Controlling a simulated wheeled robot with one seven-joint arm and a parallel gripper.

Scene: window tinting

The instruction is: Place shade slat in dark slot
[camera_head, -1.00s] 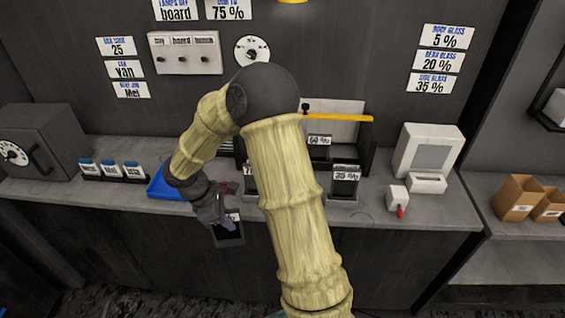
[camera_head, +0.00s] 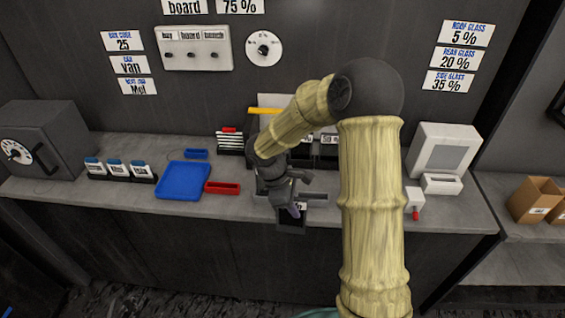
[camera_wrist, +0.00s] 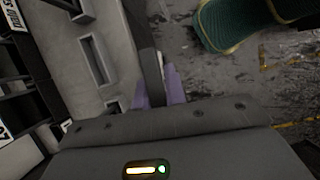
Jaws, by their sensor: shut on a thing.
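My gripper (camera_head: 296,207) is shut on the shade slat (camera_head: 291,223), a dark flat panel with a white label at its top. It holds the slat upright at the counter's front edge, in the middle of the head view. In the wrist view, the purple fingertips (camera_wrist: 158,88) pinch the slat (camera_wrist: 146,48), which shows as a dark, nearly edge-on strip. A rectangular slot (camera_wrist: 96,60) in the grey surface lies left of the slat, apart from it. Another slot (camera_wrist: 114,106) is below it, partly hidden by my gripper. I cannot tell which is the dark slot.
A blue tray (camera_head: 183,181) and a red tray (camera_head: 222,188) lie left of my gripper. A white machine (camera_head: 443,152) and a small white box with a red knob (camera_head: 414,201) stand right. My arm hides part of the rack behind. The counter's front left is clear.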

